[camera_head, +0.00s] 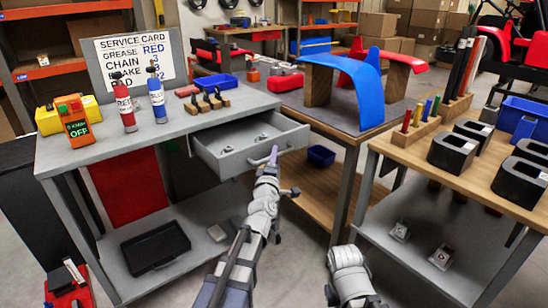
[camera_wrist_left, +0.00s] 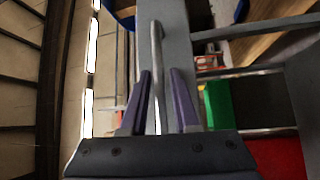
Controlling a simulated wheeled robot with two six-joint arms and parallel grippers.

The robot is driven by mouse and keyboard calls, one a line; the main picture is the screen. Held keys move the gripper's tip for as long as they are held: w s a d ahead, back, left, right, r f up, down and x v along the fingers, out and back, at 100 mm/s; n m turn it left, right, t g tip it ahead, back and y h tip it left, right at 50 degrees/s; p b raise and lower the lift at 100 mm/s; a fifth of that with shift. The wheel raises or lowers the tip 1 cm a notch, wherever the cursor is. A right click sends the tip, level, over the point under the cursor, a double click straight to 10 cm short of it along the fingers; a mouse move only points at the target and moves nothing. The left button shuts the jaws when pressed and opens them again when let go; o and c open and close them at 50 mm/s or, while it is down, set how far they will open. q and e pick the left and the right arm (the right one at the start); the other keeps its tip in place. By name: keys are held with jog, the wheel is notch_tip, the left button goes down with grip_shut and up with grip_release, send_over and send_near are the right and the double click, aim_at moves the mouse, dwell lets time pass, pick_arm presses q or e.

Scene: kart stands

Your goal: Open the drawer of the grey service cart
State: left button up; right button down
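The grey service cart (camera_head: 75,145) stands at the left in the head view. Its drawer (camera_head: 222,160) is pulled part of the way out, with small metal parts inside. My left gripper (camera_head: 273,156) is at the drawer's front. In the left wrist view, the thin metal handle (camera_wrist_left: 156,50) runs along the grey drawer front (camera_wrist_left: 180,60). The purple fingers of my left gripper (camera_wrist_left: 161,80) stand on either side of the handle, with a visible gap, so it is open around it. Part of my right arm shows low in the head view; its fingers are not visible.
Bottles (camera_head: 157,95), an orange box (camera_head: 76,122) and a sign (camera_head: 135,62) stand on the cart top. A wooden-topped bench (camera_head: 400,150) with black holders is at the right. A table with a blue curved panel (camera_head: 350,80) stands behind. Floor shows between cart and bench.

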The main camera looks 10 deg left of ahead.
pick_arm(q)
jog(key=shift+o, duration=1)
jog(key=s+f+b, duration=0.1)
jog(key=s, duration=0.6)
jog(key=shift+s+d, duration=0.3)
jog(key=shift+d, duration=0.15)
